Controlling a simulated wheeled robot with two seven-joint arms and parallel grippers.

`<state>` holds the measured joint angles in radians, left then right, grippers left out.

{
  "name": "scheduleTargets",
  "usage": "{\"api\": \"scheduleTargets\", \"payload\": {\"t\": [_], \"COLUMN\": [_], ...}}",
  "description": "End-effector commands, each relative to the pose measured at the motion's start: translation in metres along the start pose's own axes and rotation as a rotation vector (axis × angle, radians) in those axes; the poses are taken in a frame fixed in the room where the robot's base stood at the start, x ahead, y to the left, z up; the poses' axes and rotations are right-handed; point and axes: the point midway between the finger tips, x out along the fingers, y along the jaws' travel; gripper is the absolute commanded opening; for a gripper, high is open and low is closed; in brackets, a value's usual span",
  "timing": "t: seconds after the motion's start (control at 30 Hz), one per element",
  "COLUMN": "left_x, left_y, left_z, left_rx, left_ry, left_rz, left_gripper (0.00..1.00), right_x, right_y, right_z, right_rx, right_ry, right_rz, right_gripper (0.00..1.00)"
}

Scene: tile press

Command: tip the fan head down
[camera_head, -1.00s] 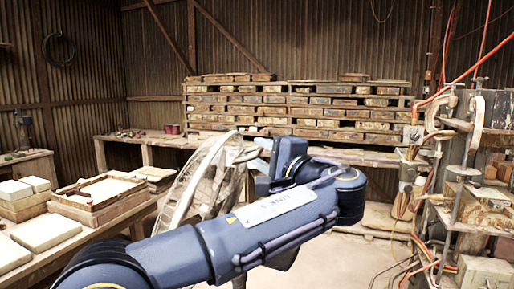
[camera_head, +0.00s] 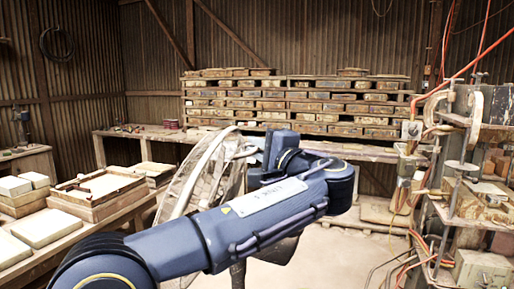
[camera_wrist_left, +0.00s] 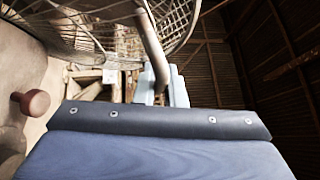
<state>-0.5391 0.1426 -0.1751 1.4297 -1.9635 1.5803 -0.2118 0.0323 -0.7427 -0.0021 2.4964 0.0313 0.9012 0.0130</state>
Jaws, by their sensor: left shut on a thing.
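The fan (camera_head: 190,187) stands left of centre in the head view, its round wire-cage head seen nearly edge-on and leaning. Its cage also shows at the top of the left wrist view (camera_wrist_left: 95,30). My left gripper (camera_head: 256,152) is at the right side of the fan head. In the left wrist view its pale fingers (camera_wrist_left: 160,86) are shut on a curved metal bar, the fan's handle (camera_wrist_left: 151,45), which runs up beside the cage. My forearm hides the fan's lower part in the head view. My right gripper is not in view.
A bench at left holds a wooden frame tray (camera_head: 97,190) and pale tiles (camera_head: 45,228). Stacked boards (camera_head: 300,105) line the back bench. A press rig (camera_head: 465,150) with hoses stands at right. A brownish knob (camera_wrist_left: 33,103) shows in the left wrist view.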

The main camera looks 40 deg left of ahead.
Motion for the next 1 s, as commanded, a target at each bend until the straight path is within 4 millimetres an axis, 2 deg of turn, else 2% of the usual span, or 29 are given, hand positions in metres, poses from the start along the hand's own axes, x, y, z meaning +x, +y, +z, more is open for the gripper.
{"api": "scheduleTargets", "payload": {"t": [0.37,0.57,0.77,1.0], "left_x": [0.006,0.015,0.036,0.072], "left_y": [-0.001,-0.001,0.000,0.011], "left_z": [0.006,0.016,0.038,0.074], "left_rx": [-0.021,-0.053,-0.130,-0.262], "left_ry": [-0.002,-0.005,-0.008,-0.010], "left_rz": [0.020,0.052,0.127,0.256], "left_gripper": [0.00,0.00,0.00,0.00], "right_x": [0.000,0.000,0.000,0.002], "right_y": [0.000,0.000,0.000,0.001], "right_z": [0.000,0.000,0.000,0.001], "right_rx": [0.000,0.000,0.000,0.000], "right_ry": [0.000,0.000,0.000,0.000], "right_rz": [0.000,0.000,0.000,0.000], "right_gripper": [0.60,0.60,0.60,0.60]}}
